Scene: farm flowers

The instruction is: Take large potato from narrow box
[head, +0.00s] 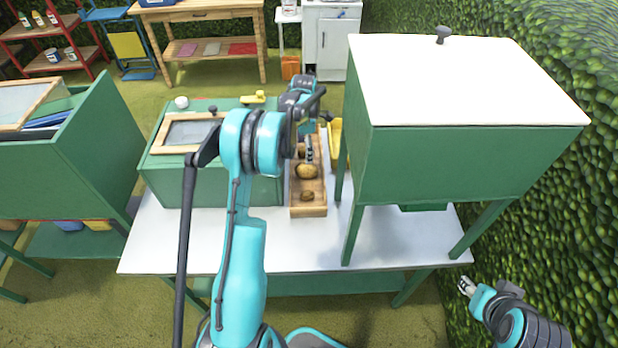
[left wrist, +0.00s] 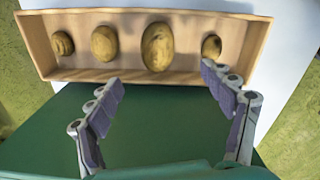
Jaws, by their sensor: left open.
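The narrow box (head: 309,212) is a long, open wooden tray on the white table, and it also shows across the top of the left wrist view (left wrist: 40,38). Several potatoes lie in it in a row. The large potato (head: 306,171) is the biggest, and it shows second from the right in the left wrist view (left wrist: 158,46). My left gripper (left wrist: 162,92) is open and empty, its fingertips near the box's side, with the large potato ahead between them. My right gripper (head: 466,287) is low at the right, away from the table; its finger opening is too small to judge.
A green case with a framed glass lid (head: 190,133) stands left of the box. A tall green cabinet with a white top (head: 455,85) stands on legs at the right. A yellow object (head: 335,140) is beside the box. The table's front (head: 250,250) is clear.

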